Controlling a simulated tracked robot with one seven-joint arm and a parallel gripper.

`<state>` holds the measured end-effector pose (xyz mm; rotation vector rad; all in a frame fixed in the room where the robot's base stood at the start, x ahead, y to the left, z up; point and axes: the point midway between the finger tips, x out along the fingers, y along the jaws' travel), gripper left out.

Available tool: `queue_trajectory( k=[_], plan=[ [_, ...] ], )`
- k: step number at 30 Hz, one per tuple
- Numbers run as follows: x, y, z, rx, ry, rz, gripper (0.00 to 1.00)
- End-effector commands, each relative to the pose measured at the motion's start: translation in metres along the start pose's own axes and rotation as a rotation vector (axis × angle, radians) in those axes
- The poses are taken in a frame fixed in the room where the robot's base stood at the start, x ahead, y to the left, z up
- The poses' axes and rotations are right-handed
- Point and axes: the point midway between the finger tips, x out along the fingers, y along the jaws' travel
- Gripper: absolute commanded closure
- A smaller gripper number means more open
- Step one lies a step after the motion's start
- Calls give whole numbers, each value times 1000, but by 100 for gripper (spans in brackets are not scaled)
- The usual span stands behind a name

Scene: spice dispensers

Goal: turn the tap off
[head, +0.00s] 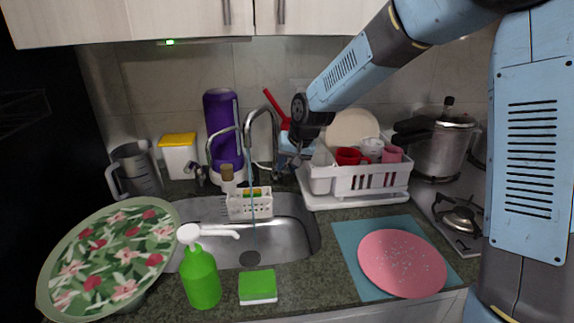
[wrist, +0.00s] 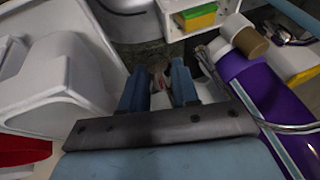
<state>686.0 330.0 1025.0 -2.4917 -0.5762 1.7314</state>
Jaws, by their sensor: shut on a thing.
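The metal tap (head: 262,113) rises behind the sink with a curved spout. A thin bluish stream of water (head: 252,195) falls from it into the steel sink (head: 293,222). My gripper (head: 286,163) is just right of the tap, beside the white dish rack. In the wrist view my gripper (wrist: 160,78) has its two blue fingers on either side of a small greyish-red part, which looks like the tap's handle; most of it is hidden. A curved metal tube (wrist: 275,126) runs at the right of the wrist view.
The dish rack (head: 355,183) with cups stands close right of my gripper. A purple bottle (head: 222,130) stands left of the tap. A white caddy (head: 248,207) hangs in the sink. A green soap bottle (head: 201,278) and a sponge (head: 257,285) are in front.

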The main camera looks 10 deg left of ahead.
Motion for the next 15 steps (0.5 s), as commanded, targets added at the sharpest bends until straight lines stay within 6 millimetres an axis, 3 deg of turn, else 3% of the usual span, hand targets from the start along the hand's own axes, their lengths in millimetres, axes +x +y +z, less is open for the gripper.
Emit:
queue_trajectory(
  k=[6,15],
  plan=[
    [0,1,0,1,0,1,100],
    [0,1,0,1,0,1,100]
  ],
)
